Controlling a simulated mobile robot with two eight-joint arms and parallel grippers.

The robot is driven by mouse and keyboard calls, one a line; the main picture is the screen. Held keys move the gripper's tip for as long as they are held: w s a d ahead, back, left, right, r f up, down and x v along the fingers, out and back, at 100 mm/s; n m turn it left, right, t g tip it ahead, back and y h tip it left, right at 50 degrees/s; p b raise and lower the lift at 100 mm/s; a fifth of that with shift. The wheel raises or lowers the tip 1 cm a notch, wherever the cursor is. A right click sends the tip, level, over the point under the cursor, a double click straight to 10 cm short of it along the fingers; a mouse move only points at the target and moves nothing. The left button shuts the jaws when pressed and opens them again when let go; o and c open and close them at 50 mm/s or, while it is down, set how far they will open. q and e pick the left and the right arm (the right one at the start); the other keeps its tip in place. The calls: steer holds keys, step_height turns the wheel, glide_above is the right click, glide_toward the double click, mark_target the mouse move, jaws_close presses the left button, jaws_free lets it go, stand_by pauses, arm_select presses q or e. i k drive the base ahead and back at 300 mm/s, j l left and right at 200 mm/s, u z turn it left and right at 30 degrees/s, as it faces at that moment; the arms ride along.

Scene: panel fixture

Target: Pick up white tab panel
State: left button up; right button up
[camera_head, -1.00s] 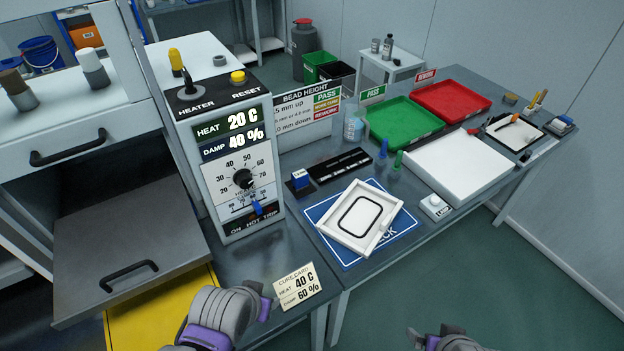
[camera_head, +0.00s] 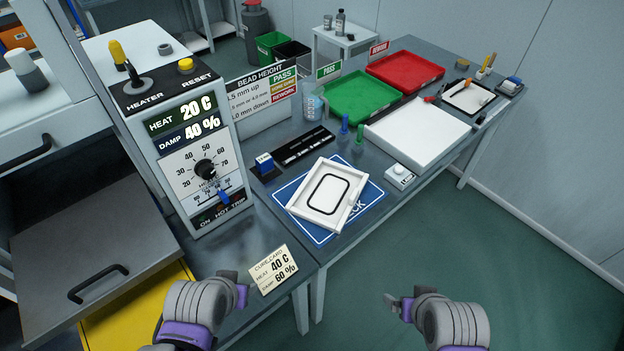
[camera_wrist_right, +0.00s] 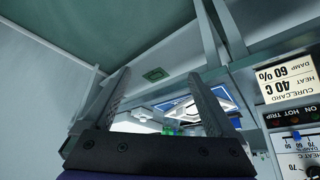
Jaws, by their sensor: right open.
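The white tab panel (camera_head: 327,194) lies slightly turned on the blue mat (camera_head: 291,198). It has a raised rim, a black rounded-rectangle bead on its face and a small tab at its right edge. My left gripper (camera_head: 243,288) is at the bottom, near the cure card and short of the panel; its jaws are too unclear to read. My right gripper (camera_head: 392,306) is low, in front of the bench and apart from the panel. In the right wrist view its two fingers (camera_wrist_right: 162,96) are spread with nothing between them. Part of the blue mat shows beyond them.
The heater box (camera_head: 190,150) stands left of the panel, with the cure card (camera_head: 273,270) in front. A green tray (camera_head: 362,97), a red tray (camera_head: 405,71) and a white board (camera_head: 418,132) lie behind and right. Open floor (camera_head: 450,240) is at the right front.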

mark_target(326, 197)
steer(key=l+u, duration=0.25)
steer(key=u, duration=0.2)
steer(key=l+u, duration=0.3)
steer(key=u, duration=0.15)
steer(key=l+u, duration=0.25)
steer(key=u, duration=0.2)
